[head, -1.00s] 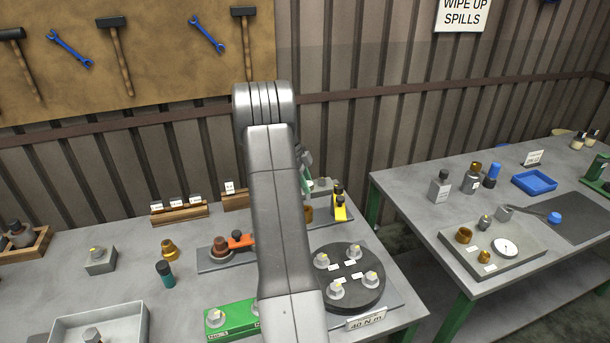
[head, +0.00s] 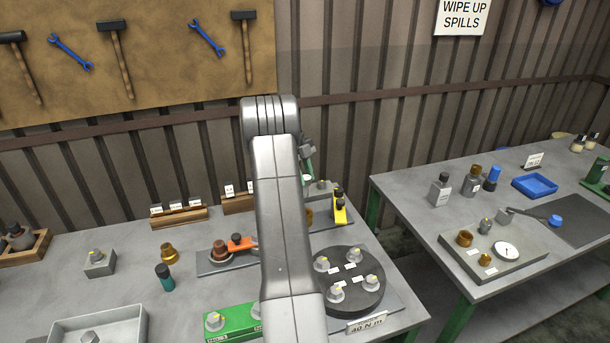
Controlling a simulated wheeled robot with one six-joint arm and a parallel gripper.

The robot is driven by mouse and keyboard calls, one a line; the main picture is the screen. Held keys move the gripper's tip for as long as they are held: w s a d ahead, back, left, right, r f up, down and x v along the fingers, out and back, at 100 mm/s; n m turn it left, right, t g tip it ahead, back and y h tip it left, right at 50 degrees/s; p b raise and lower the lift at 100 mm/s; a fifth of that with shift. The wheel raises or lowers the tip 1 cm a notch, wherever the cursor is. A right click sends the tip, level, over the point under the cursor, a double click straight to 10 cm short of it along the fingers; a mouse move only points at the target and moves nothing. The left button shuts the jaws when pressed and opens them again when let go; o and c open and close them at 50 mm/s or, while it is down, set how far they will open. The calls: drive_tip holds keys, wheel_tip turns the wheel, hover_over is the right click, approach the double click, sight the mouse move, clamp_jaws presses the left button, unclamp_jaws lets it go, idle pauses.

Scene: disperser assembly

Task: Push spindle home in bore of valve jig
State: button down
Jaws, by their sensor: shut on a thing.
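My gripper (head: 307,150) shows only in part past the right side of my arm, above the back of the near bench. Its fingertips are hard to make out. It is shut on a slim green piece, which I take to be the spindle (head: 309,172); its upper part and lower end are unclear. Just below and right of it is a small grey block (head: 322,187) on the bench, perhaps the valve jig. My arm hides much of this area. I cannot tell whether the green piece is in a bore or above it.
A yellow stand (head: 340,208) is right of the grey block. A black disc with several bolts (head: 348,281), an orange clamp (head: 240,243) and a green block (head: 233,321) are nearer. Wooden card racks (head: 180,216) stand at the back left. A second bench is at right.

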drive_tip(key=shift+f+b, duration=1.7)
drive_tip(key=shift+f, duration=1.15)
drive_tip(key=shift+f+b, duration=1.55)
drive_tip(key=shift+f, duration=1.3)
drive_tip(key=c, duration=1)
unclamp_jaws()
drive_tip(key=v, duration=1.4)
drive_tip(key=x, duration=1.4)
drive_tip(key=shift+r, duration=0.25)
